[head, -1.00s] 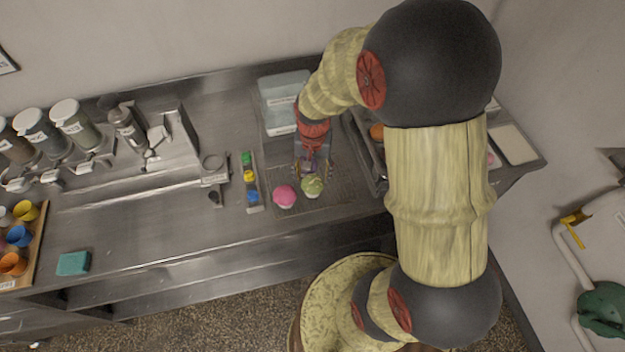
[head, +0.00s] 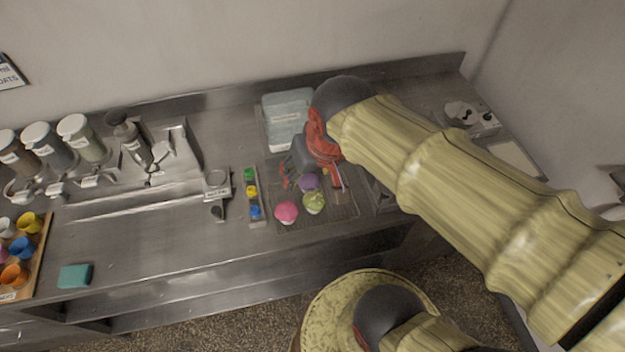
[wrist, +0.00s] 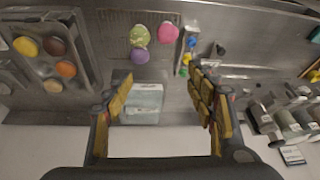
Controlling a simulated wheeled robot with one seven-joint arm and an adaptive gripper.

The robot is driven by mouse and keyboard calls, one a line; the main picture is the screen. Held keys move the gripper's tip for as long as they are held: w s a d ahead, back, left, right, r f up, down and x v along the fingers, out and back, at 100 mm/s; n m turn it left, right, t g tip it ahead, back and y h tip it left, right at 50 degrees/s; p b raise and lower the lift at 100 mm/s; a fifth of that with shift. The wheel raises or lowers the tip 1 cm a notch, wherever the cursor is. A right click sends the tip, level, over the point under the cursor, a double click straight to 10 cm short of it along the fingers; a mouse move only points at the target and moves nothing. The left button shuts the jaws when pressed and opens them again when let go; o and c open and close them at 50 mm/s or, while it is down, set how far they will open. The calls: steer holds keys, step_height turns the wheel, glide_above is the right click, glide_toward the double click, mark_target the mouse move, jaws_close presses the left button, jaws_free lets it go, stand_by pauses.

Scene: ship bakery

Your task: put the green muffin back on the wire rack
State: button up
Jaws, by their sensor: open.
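The green muffin (head: 314,201) sits upright on the wire rack (head: 343,211), on the rack's front part. The pink muffin (head: 286,212) stands to its left and the purple muffin (head: 308,181) just behind it. In the wrist view the green muffin (wrist: 139,35) is at the top, with the purple muffin (wrist: 140,57) nearer and the pink muffin (wrist: 168,32) to its right. My gripper (head: 312,177) is open and empty, its fingers spread around the purple muffin's position in the head view. The wrist view shows both fingers (wrist: 161,86) apart with nothing between them.
A muffin tin (wrist: 47,77) with several coloured muffins lies beside the rack; my arm hides most of it in the head view. A pale blue box (head: 288,115) stands behind the rack. A strip of coloured pieces (head: 253,195) lies left.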

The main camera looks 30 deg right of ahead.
steer(key=shift+n+t, duration=0.6)
steer(key=shift+n, duration=0.3)
steer(key=s+r, duration=0.1)
steer(key=s+a, duration=0.1)
steer(key=s+r, duration=0.1)
steer(key=s, duration=0.1)
steer(key=shift+a+r, duration=0.25)
steer(key=shift+r, duration=0.1)
step_height(320, 180, down, 9)
steer(key=b, duration=0.8)
steer(key=shift+b, duration=0.35)
steer(key=shift+r, duration=0.1)
